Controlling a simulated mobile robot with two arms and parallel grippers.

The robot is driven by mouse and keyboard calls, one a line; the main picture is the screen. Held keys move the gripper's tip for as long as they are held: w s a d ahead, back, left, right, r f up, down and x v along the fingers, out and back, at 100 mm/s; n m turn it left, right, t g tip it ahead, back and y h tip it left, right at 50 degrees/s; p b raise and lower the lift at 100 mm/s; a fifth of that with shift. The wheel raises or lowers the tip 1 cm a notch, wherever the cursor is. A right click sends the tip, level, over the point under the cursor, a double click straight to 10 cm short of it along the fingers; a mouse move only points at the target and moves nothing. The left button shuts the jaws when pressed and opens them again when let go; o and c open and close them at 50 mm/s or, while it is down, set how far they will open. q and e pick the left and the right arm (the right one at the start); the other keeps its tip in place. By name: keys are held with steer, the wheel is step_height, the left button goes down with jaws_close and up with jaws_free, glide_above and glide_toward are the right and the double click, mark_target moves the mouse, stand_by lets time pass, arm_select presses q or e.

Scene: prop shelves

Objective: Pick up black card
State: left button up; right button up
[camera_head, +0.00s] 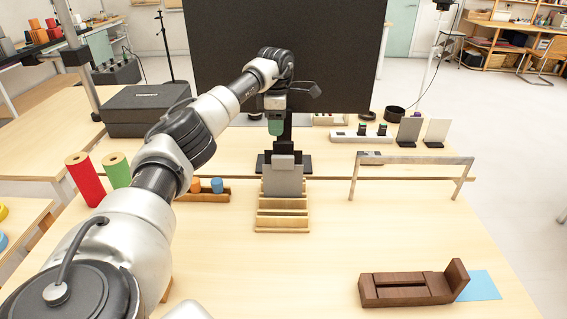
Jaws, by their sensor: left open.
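A grey card (283,181) stands in the stepped wooden rack (282,222) at the middle. My left arm reaches in from the left, and my left gripper (276,128) hangs in front of the black screen, above and behind the rack. It is open and well to the left of the dark card. Its fingertips are hard to make out against the dark background. My right gripper is not in view.
A metal bridge-like frame (412,160) stands in front of the dark and white cards. The large black screen (335,55) rises behind my gripper. A dark brown wooden block assembly (410,288) lies front right near a blue sheet (482,286). The table's middle right is clear.

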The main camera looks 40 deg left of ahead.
mark_target(277, 142)
arm_select(q)
step_height(277, 142, down, 8)
steer(key=shift+d+r+p, duration=0.1)
steer(key=shift+p, duration=0.5)
steer(key=shift+c, duration=0.3)
jaws_close()
